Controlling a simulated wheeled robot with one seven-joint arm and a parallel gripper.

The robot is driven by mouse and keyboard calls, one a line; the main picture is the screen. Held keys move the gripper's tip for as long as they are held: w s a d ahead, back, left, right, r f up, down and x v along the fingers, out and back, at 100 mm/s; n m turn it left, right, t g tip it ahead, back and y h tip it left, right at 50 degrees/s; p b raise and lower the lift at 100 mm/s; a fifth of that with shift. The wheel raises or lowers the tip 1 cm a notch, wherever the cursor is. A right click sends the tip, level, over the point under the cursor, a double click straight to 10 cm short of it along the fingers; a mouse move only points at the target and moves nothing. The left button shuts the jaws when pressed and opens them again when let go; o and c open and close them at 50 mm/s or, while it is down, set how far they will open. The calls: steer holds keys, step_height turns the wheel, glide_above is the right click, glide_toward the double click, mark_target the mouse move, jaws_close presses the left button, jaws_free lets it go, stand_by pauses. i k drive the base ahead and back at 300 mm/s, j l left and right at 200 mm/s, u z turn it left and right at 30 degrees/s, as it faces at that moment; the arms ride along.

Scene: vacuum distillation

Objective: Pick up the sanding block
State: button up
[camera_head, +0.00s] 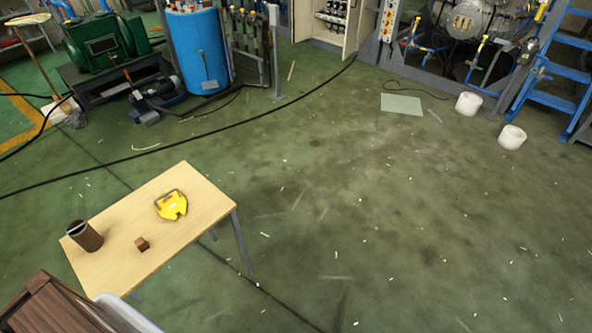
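A small brown block (142,244), which looks like the sanding block, lies on a light wooden table (190,232) at the lower left. It sits between a dark brown cylinder (85,236) to its left and a yellow object with a dark handle (171,205) up and to its right. It touches neither of them. Its fine detail is too small to tell. My gripper does not show in this view.
A dark wooden piece of furniture (62,306) and a pale rounded object (128,314) stand near the table's front edge. Black cables cross the green floor. White rolls (511,137) and machinery stand at the back. The floor at the right is mostly open.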

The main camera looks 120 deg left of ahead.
mark_target(139, 242)
steer(key=u, duration=1.65)
steer(key=z, duration=2.05)
steer(key=u, duration=5.2)
